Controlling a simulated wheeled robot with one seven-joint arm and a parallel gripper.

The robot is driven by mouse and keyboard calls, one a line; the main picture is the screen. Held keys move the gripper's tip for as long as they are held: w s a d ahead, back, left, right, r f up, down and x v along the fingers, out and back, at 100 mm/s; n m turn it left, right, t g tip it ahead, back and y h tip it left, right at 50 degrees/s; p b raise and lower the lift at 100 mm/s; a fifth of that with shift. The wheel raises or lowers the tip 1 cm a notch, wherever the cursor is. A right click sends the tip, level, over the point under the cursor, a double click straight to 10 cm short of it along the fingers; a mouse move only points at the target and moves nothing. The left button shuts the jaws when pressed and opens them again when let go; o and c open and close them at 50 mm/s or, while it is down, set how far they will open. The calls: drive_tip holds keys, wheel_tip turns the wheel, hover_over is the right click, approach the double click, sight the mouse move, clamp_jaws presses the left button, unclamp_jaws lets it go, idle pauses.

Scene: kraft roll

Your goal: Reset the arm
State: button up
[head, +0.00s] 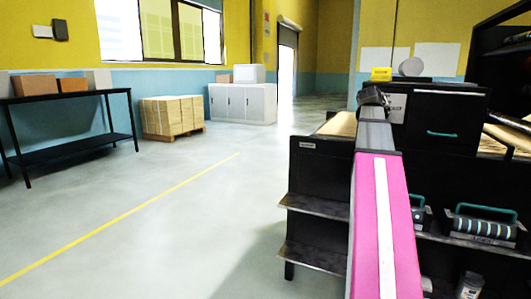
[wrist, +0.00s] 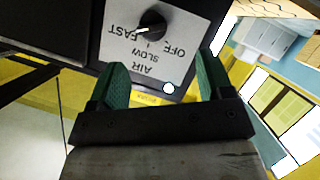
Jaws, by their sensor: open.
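My gripper (head: 373,95) is at the far end of my pink arm in the head view, in front of the black workstation. In the wrist view my gripper (wrist: 161,64) has its two green-lined fingers wide apart, with nothing between them. Beyond the fingers is a white control plate (wrist: 190,18) with a black knob (wrist: 152,24), lettered AIR, OFF, SLOW and FAST, seen upside down. The knob's white pointer points toward FAST. The fingers look clear of the knob. The plate (head: 396,108) also shows partly behind my gripper in the head view.
The black workstation (head: 313,172) fills the right, with shelves, a drawer (head: 441,133) and a teal-handled roller (head: 484,225). A yellow box (head: 381,74) sits on top. A black table (head: 70,98) and a pallet of boxes (head: 172,115) stand left. The floor between is clear.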

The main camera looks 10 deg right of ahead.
drive_tip(key=a+f+g+y, duration=0.1)
drive_tip(key=a+f+y, duration=0.1)
drive_tip(key=a+f, duration=0.65)
drive_tip(key=a+f+n+g+y, duration=0.15)
drive_tip(key=a+f, duration=0.25)
drive_tip(key=f, duration=1)
drive_tip(key=a+f+g+y, duration=0.2)
drive_tip(key=a+f, duration=0.4)
drive_tip(key=f, duration=0.5)
drive_tip(key=s+a+f+g+y, duration=0.1)
drive_tip(key=s+a+f+g, duration=0.1)
drive_tip(key=s+a+f, duration=0.4)
drive_tip(key=s+a+f+g+y, duration=0.1)
drive_tip(key=s+a+f, duration=0.5)
drive_tip(key=f, duration=0.5)
drive_tip(key=s+a+f+g+y, duration=0.1)
drive_tip(key=s+a+f+g, duration=0.1)
drive_tip(key=s+a+f, duration=0.4)
wheel_tip(320, 180, down, 2)
drive_tip(key=shift+a+f+n+g+y, duration=0.2)
drive_tip(key=shift+a+n+g+y, duration=0.15)
drive_tip(key=shift+n, duration=0.1)
